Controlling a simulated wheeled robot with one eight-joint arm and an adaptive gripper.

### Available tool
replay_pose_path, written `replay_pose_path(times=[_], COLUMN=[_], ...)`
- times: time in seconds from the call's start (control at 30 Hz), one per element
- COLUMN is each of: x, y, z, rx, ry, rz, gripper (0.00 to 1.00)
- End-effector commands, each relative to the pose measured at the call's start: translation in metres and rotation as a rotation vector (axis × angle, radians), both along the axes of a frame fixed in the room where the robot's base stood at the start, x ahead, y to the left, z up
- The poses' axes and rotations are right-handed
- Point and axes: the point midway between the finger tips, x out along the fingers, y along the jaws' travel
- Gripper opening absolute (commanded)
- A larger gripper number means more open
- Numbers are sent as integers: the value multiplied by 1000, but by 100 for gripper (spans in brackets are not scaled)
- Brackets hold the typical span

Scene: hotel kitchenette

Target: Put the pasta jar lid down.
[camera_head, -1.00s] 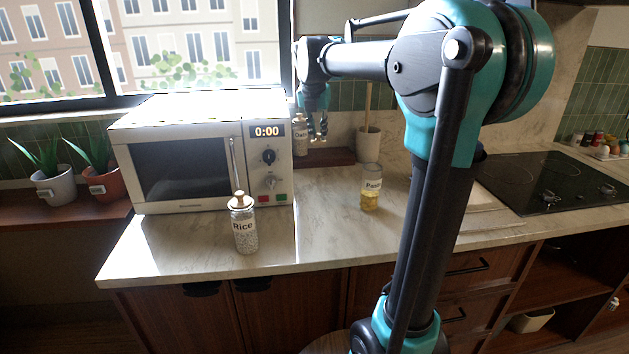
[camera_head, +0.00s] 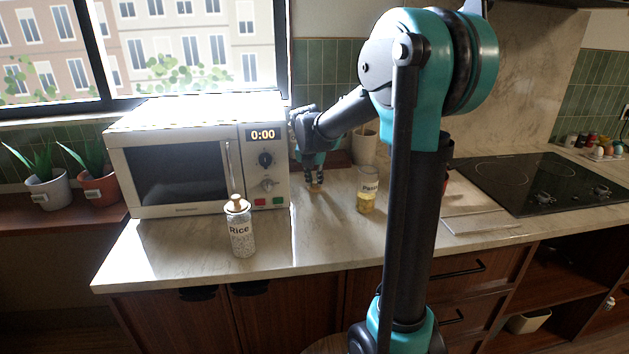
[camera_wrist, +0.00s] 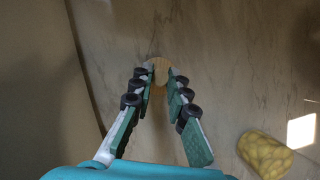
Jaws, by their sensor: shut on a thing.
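My gripper (camera_head: 314,178) points down close over the counter, between the microwave and the pasta jar. It is shut on the pasta jar lid (camera_wrist: 157,66), a round, pale wooden disc at the fingertips in the wrist view. The fingers hide part of the lid, and I cannot tell whether it touches the counter. The pasta jar (camera_head: 367,197) stands upright and lidless to the right of my gripper. It also shows at the lower right of the wrist view (camera_wrist: 266,154).
The marble counter (camera_head: 330,236) is clear in front of my gripper. The microwave (camera_head: 180,165) stands close on the left. A lidded rice jar (camera_head: 241,235) stands before it. The cooktop (camera_head: 535,182) is far right.

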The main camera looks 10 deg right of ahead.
Motion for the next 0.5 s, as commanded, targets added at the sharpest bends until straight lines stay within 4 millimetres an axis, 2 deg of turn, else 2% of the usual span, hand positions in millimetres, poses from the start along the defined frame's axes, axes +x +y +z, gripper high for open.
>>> replay_pose_path(times=[0.33, 0.37, 0.5], x=[0, 0, 0], y=[0, 0, 0], z=[-3, -3, -3], rx=[0, 0, 0], ry=[0, 0, 0], rz=[0, 0, 0], gripper=[3, 17, 34])
